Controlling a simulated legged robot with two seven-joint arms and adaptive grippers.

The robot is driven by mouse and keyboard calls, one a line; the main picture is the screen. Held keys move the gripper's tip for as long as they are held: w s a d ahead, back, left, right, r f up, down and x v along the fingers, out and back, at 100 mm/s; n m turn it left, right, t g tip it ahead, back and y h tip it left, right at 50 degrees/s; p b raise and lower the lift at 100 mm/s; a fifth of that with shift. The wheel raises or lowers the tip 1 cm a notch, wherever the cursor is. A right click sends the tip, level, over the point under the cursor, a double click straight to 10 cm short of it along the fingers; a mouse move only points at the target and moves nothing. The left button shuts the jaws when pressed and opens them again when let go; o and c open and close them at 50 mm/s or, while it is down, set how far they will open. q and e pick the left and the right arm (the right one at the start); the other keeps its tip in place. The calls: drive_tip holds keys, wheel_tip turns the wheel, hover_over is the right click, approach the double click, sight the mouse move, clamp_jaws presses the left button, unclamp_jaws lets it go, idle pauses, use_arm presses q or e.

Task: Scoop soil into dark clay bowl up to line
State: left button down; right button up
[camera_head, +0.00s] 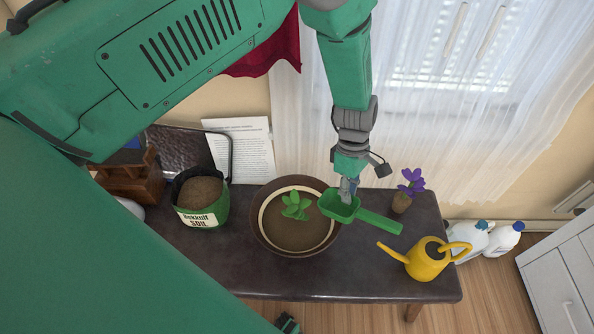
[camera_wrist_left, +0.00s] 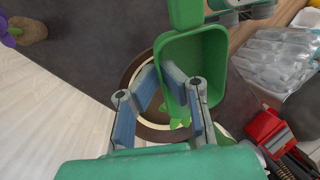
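The dark clay bowl (camera_head: 259,234) stands on the dark table with brown soil, a pale ring inside its wall and a small green plant (camera_head: 295,206). My left gripper (camera_head: 347,191) is closed on the edge of a green scoop (camera_head: 379,221), held at the bowl's right side. In the left wrist view the fingertips pinch the wall of the scoop (camera_wrist_left: 205,50), whose visible inside looks empty; the bowl (camera_wrist_left: 137,65) is partly hidden behind it. The soil pot (camera_head: 204,215), full of soil, stands left of the bowl. A small dark-green part at the head view's bottom edge may be my right gripper (camera_head: 287,323).
The table (camera_head: 300,281) has a yellow watering can (camera_head: 425,262) at right and a purple flower (camera_head: 411,181) behind it. A paper sheet (camera_head: 240,146) and a brown wooden box (camera_head: 131,179) are at the back left. White bottles (camera_head: 503,238) stand on the floor.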

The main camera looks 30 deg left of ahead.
sight(359, 216)
use_arm(q)
drive_tip(key=shift+s, duration=0.1)
drive_tip(key=shift+s+d+r+p, duration=0.15)
drive_tip(key=shift+s+d+p, duration=0.5)
drive_tip(key=shift+s+p, duration=0.3)
drive_tip(key=s+d, duration=0.1)
drive_tip(key=s+d+p, duration=0.1)
drive_tip(key=s, duration=0.1)
drive_tip(key=s+d+p, duration=0.1)
drive_tip(key=shift+s, duration=0.35)
idle(0.4)
